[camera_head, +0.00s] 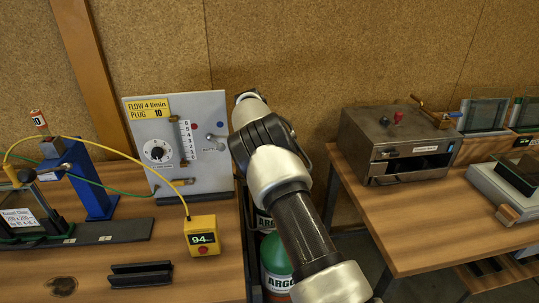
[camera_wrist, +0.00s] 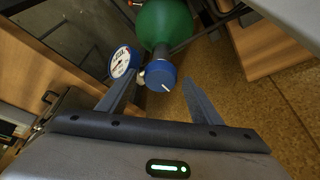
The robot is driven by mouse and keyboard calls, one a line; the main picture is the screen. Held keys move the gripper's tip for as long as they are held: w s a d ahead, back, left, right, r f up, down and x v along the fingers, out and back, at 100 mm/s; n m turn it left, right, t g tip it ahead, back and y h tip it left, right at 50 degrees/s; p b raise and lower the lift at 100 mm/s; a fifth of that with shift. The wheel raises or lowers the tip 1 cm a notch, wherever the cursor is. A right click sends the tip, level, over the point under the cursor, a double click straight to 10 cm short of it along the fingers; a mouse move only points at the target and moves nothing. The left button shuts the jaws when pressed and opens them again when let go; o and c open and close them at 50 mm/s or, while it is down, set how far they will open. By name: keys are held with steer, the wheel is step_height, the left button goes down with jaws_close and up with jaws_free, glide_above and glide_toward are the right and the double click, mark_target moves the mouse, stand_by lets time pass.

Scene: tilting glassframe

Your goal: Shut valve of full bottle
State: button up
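In the wrist view, a green-topped gas bottle (camera_wrist: 167,22) carries a blue round valve knob (camera_wrist: 161,75) with a white mark and a white-faced gauge (camera_wrist: 121,62). My gripper (camera_wrist: 160,82) is open, its fingers pointing toward the knob with one on each side of it in the picture; I cannot tell whether they touch it. The gauge reading is too small to tell.
The left table (camera_head: 205,280) holds a flow panel (camera_head: 215,125), a yellow display box (camera_head: 202,236) reading 94, a blue stand (camera_head: 92,185) and a black channel piece (camera_head: 140,273). The right table (camera_head: 400,225) holds a metal oven (camera_head: 395,140).

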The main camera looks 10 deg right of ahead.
steer(key=shift+r, duration=0.1)
steer(key=v, duration=1.7)
steer(key=shift+b, duration=0.4)
steer(key=shift+s+r, duration=0.1)
steer(key=shift+s, duration=0.05)
steer(key=s+d+r+n+y, duration=0.1)
steer(key=s+d+r, duration=0.1)
steer(key=s+r, duration=0.3)
steer(key=s+d+r+n+y+p, duration=0.1)
steer(key=s+d+r, duration=0.25)
steer(key=s, duration=0.35)
steer(key=s+d+r+n+y, duration=0.1)
steer(key=s+d+r, duration=0.1)
steer(key=s+r, duration=0.35)
steer(key=s+f+n+t, duration=0.1)
steer(key=s+f+n, duration=0.2)
steer(key=s, duration=1)
steer(key=s+a+f+n+t, duration=0.1)
steer(key=s+f+n, duration=0.2)
steer(key=s, duration=1.1)
steer(key=shift+a+f+t+p, duration=0.25)
steer(key=shift+a+t+p, duration=0.1)
steer(key=shift+p, duration=0.1)
steer(key=shift+s, duration=0.1)
